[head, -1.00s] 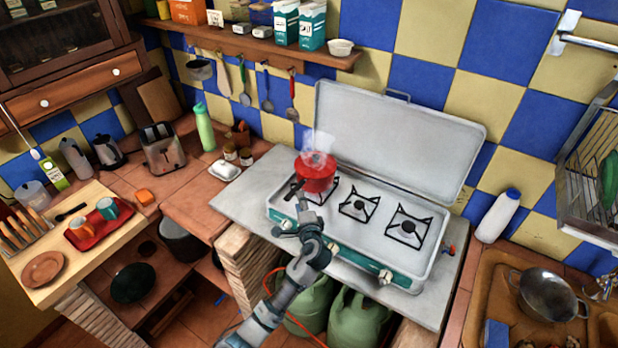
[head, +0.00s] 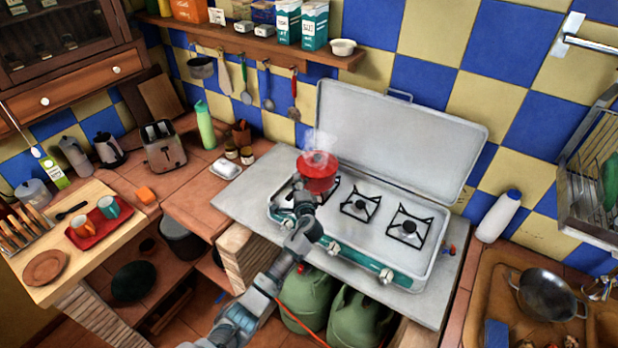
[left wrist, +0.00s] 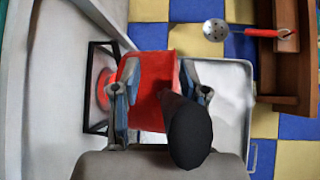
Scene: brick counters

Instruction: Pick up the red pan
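The red pan (head: 318,174) is over the left burner of the camping stove, with steam rising from it. In the left wrist view its red side (left wrist: 152,85) fills the middle, and its black handle (left wrist: 190,132) points toward the camera. My left gripper (head: 303,192) is at the pan's near side and hides most of the handle in the head view. In the left wrist view the left gripper (left wrist: 158,100) has its fingers apart, one on each side of the handle; I see no clear contact. My right gripper is not in view.
The stove (head: 385,225) has two bare burners to the right, and its raised lid (head: 400,135) stands behind. A glowing burner (left wrist: 105,88) shows beside the pan. A utensil shelf (head: 260,45) hangs above. Green gas bottles (head: 308,298) stand below the counter.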

